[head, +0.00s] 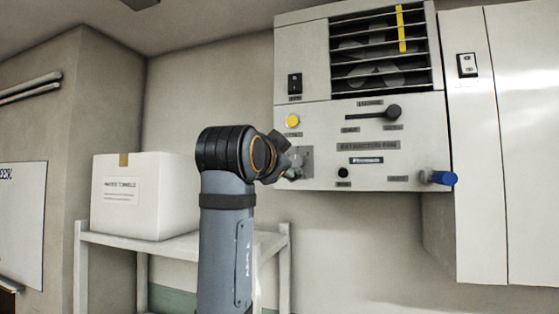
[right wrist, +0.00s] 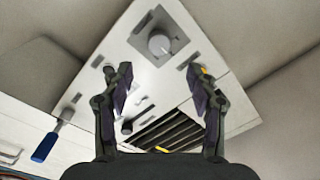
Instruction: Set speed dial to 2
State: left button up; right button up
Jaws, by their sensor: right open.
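My right gripper (right wrist: 163,80) is open and empty. Its two fingers point toward the panel, spread apart, with the dial beyond them and a gap between. My left gripper is not in view.
The fan panel (head: 420,160) also carries a yellow button (head: 292,121), a black lever (head: 394,112), a small black knob (head: 343,172), a rocker switch (head: 295,83) and a blue handle (head: 443,178). A vent grille (head: 380,60) is above. A white box (head: 145,195) sits on a shelf (head: 130,243) at left.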

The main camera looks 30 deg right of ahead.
jog(key=v, duration=0.3)
dwell(0.5)
